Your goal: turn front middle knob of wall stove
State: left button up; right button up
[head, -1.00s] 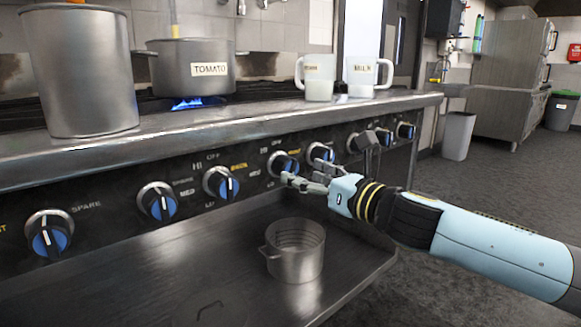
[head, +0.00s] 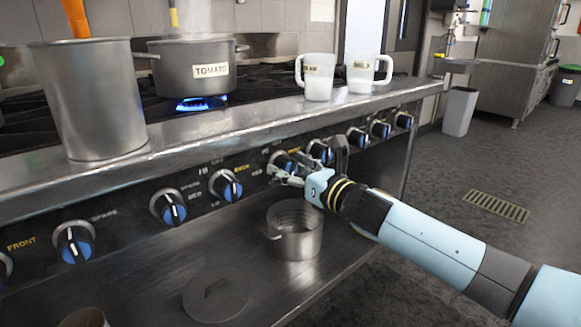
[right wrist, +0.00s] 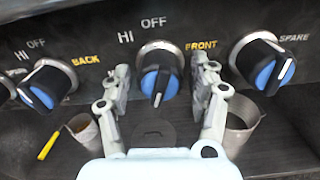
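The front middle knob (head: 283,161) of the wall stove is blue and black with a silver ring. In the right wrist view the knob (right wrist: 160,80) is centred beside the yellow word FRONT, below OFF, its black grip bar close to vertical. My right gripper (head: 272,172) is at this knob. In the right wrist view its two fingers (right wrist: 161,75) are spread, one on each side of the knob, with gaps between. I cannot tell how far the tips are from the panel. My left gripper is not in view.
A BACK knob (right wrist: 48,84) is to the left and a SPARE knob (right wrist: 262,62) to the right. Below are a shelf with a small pot (head: 296,232) and a lid (head: 216,294). On top stand a tall pot (head: 97,100), a TOMATO pot (head: 190,72) over flame and two jugs (head: 318,78).

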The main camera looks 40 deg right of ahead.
jog(key=c, duration=0.9)
